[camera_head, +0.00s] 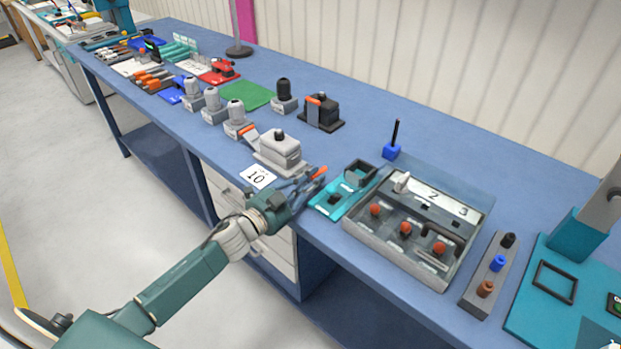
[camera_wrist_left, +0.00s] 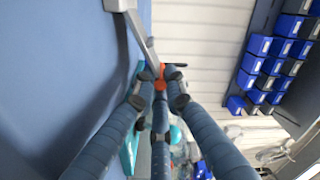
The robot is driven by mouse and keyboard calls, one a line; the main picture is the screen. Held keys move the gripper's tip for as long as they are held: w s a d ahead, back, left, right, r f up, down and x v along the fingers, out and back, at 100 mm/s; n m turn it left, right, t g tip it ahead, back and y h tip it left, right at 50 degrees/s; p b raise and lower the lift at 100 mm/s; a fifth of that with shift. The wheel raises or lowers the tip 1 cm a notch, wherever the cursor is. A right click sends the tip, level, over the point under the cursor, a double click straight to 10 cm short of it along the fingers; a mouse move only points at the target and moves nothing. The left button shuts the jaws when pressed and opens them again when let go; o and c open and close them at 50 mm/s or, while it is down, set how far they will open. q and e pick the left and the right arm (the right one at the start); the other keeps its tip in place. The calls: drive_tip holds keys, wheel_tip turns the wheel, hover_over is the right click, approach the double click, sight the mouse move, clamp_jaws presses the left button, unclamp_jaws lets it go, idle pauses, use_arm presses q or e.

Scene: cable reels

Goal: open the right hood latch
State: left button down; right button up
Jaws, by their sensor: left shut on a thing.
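The grey connector hood (camera_head: 279,150) stands on the blue bench behind the card marked 10. Its left latch (camera_head: 249,133) has an orange handle and slants out on the left side. The orange tip of the right latch (camera_head: 319,173) shows at my left gripper (camera_head: 307,181), low at the right of the hood. In the left wrist view the grey latch arm (camera_wrist_left: 142,33) runs from the hood (camera_wrist_left: 119,4) to the orange tip (camera_wrist_left: 160,76), which sits between my closed left fingers (camera_wrist_left: 160,92). The fingers partly cover the tip. My right gripper is out of view.
A teal fixture (camera_head: 345,190) stands just right of my left gripper. Beyond it is a grey tray (camera_head: 386,249) with red knobs. A black hood (camera_head: 322,112) and several grey plugs (camera_head: 236,120) stand behind and left.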

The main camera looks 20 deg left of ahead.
use_arm(q)
drive_tip(key=shift+d+r, duration=0.1)
drive_tip(key=shift+r, duration=0.25)
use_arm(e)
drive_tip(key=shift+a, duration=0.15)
use_arm(q)
drive_tip(key=c, duration=2.1)
unclamp_jaws()
drive_tip(key=shift+w+d+f, duration=0.1)
drive_tip(key=shift+d+f, duration=0.05)
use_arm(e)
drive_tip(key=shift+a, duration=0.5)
use_arm(q)
drive_tip(key=shift+s+f, duration=0.1)
drive_tip(key=shift+s, duration=0.1)
drive_tip(key=v, duration=1.1)
drive_tip(key=shift+s+a, duration=0.2)
drive_tip(key=shift+s, duration=0.1)
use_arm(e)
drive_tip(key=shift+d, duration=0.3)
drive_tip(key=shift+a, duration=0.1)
